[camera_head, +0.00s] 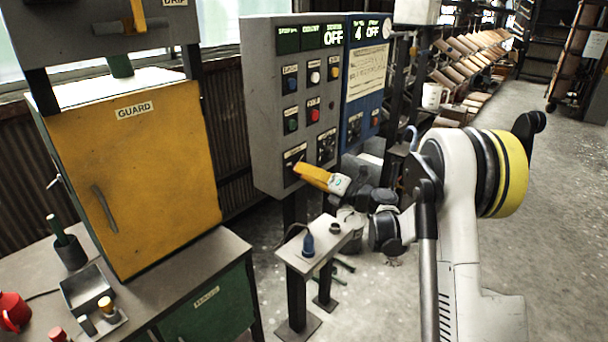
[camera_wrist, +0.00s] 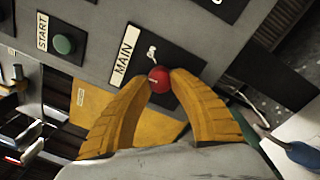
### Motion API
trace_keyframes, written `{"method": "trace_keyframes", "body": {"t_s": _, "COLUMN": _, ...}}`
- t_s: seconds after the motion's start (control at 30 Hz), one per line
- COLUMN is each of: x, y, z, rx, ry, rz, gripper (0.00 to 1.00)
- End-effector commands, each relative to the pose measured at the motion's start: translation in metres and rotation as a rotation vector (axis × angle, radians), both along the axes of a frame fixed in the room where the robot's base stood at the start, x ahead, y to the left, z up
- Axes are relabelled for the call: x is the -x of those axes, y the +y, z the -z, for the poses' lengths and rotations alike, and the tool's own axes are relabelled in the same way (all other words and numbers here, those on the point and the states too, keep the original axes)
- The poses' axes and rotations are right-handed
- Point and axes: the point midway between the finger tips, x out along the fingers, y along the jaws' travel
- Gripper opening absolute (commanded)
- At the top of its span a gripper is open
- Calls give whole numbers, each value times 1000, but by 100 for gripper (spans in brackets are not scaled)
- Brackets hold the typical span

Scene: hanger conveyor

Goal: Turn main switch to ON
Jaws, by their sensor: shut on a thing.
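The main switch (camera_wrist: 159,79) is a red round knob on a black plate beside a label reading MAIN, seen in the wrist view. My gripper (camera_wrist: 160,82) has its two yellow fingers closed around the knob, one on each side. In the head view my gripper (camera_head: 298,170) reaches the lower left of the grey control panel (camera_head: 262,110), and its fingers hide the knob. A small white mark shows on the knob's face in the wrist view.
A green START button (camera_wrist: 64,45) sits near the switch. A blue panel (camera_head: 367,70) with its own OFF display adjoins on the right. A small stand (camera_head: 322,240) with a blue plug is below my arm. A yellow GUARD cabinet (camera_head: 135,170) stands left. Floor at right is clear.

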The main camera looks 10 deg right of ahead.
Motion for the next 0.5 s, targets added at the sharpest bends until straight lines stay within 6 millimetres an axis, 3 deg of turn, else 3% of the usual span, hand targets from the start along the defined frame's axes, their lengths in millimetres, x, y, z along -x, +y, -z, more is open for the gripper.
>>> {"method": "trace_keyframes", "body": {"t_s": 0.5, "x": 1, "y": 2, "z": 1, "rx": -388, "ry": 286, "rz": -3, "gripper": 0}}
